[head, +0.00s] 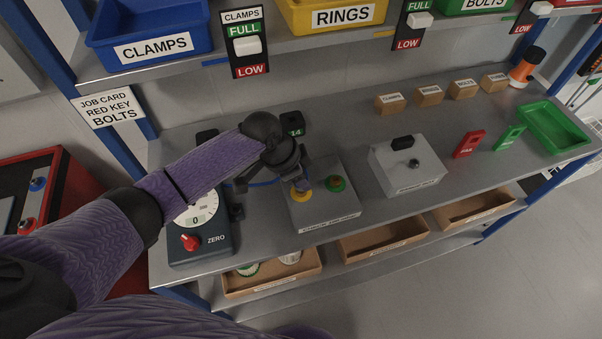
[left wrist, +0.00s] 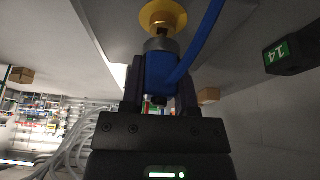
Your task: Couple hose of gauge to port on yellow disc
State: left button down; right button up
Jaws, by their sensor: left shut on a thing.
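The gauge (head: 197,212), with a white dial and a red ZERO knob, stands at the left of the bench. Its blue hose (head: 262,183) runs right to my left gripper (head: 301,181); it also shows in the left wrist view (left wrist: 207,38). My left gripper (left wrist: 160,88) is shut on the blue hose connector (left wrist: 158,68), which has a metal collar. The yellow disc (head: 300,195) is on a grey panel (head: 318,213). In the left wrist view the collar lines up with the yellow disc (left wrist: 163,12); I cannot tell whether it is seated. My right gripper is out of view.
A black block marked 14 (head: 291,122) stands behind. A grey box (head: 406,165) is to the right, then red (head: 468,144) and green (head: 509,138) tags and a green tray (head: 553,128). Shelf bins hang above.

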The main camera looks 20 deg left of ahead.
pick_arm(q)
jog(key=shift+f+b, duration=0.3)
jog(key=shift+f, duration=0.4)
dwell(0.6)
jog(key=shift+r, duration=0.2)
